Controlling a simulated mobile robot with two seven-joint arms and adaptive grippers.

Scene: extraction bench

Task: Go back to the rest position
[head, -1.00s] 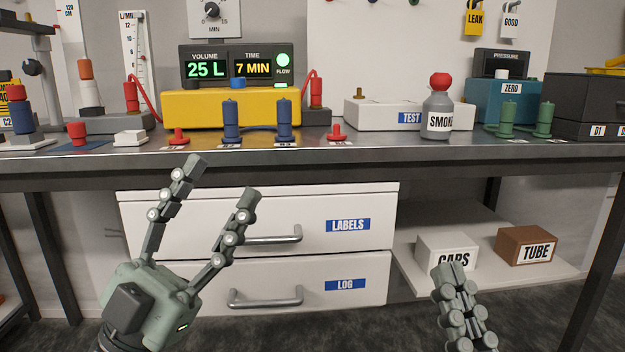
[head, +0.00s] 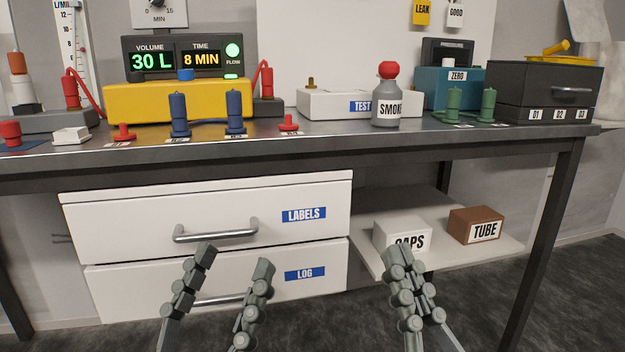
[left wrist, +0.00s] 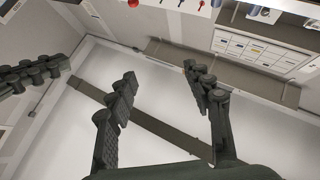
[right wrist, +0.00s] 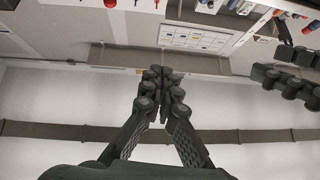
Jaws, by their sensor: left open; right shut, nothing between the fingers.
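My left gripper (head: 232,262) is open and empty in the head view, in front of the drawers and below the bench top. Its two spread fingers also show in the left wrist view (left wrist: 160,85), with nothing between them. My right gripper (head: 398,258) is shut and empty, in front of the lower shelf and the CAPS box. Its fingertips meet in the right wrist view (right wrist: 158,72). Neither gripper visibly touches anything.
The bench top (head: 330,134) carries a yellow pump unit (head: 180,102) reading 30 L and 8 MIN, blue and green fittings, and a SMOKE bottle (head: 387,104). Below are the LABELS drawer (head: 120,225), LOG drawer (head: 130,285), CAPS box (head: 402,236) and TUBE box (head: 476,226).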

